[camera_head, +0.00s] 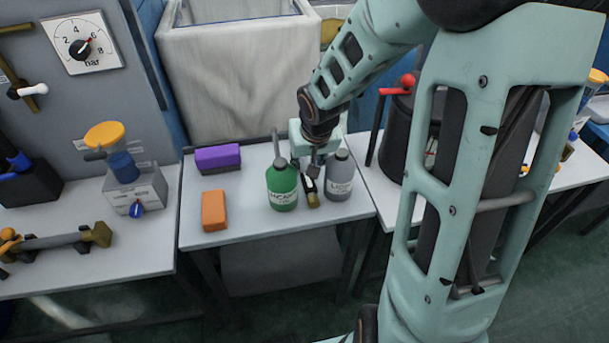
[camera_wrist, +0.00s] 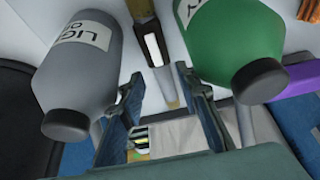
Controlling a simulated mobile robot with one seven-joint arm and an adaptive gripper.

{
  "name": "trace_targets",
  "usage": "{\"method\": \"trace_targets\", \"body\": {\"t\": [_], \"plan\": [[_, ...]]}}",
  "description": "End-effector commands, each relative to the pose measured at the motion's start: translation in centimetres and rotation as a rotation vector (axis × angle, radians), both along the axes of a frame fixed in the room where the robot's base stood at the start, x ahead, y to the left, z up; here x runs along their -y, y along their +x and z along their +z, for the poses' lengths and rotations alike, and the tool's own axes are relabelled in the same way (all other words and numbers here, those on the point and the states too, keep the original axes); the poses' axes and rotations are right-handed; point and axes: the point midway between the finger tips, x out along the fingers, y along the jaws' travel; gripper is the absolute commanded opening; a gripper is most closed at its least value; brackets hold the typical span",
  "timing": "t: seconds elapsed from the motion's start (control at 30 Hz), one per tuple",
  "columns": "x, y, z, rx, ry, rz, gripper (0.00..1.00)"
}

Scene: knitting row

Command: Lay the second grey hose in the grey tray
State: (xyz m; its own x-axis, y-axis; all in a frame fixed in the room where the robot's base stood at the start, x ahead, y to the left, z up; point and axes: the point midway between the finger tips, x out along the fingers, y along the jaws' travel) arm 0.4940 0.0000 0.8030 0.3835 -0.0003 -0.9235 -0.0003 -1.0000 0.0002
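I cannot make out a grey tray for certain in either view. A grey, hose-like bar with brass-coloured ends (camera_head: 50,241) lies on the left table; I cannot tell whether it is a hose. My gripper (camera_head: 309,172) is low over the middle table, between a green bottle (camera_head: 282,188) and a grey bottle (camera_head: 341,177). In the wrist view its fingers (camera_wrist: 158,72) are apart. A slim brown and black tool with a white label (camera_wrist: 153,48) lies just beyond and between the fingertips. I see nothing held.
The green bottle (camera_wrist: 236,50) and grey bottle (camera_wrist: 80,70) stand close on both sides of the fingers. An orange block (camera_head: 214,210) and a purple block (camera_head: 218,158) lie on the middle table (camera_head: 250,222). A white bin (camera_head: 235,70) stands behind.

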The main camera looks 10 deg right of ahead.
Motion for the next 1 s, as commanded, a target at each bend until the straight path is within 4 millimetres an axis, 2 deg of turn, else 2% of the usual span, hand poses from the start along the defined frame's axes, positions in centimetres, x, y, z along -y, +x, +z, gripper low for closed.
{"method": "trace_targets", "body": {"t": [0.1,0.23,0.37,0.6,0.87,1.0], "plan": [[-0.1,0.7,-2.4,-0.002,0.001,0.004,0.30],[-0.1,1.5,-4.1,-0.002,0.001,0.001,0.30],[-0.1,1.9,-4.9,0.000,0.000,0.002,0.30],[-0.1,2.0,-4.8,0.000,0.001,0.001,0.30],[0.0,2.0,-4.8,0.000,0.000,0.001,0.02],[0.0,2.0,-4.8,0.001,0.000,0.001,0.00]]}}
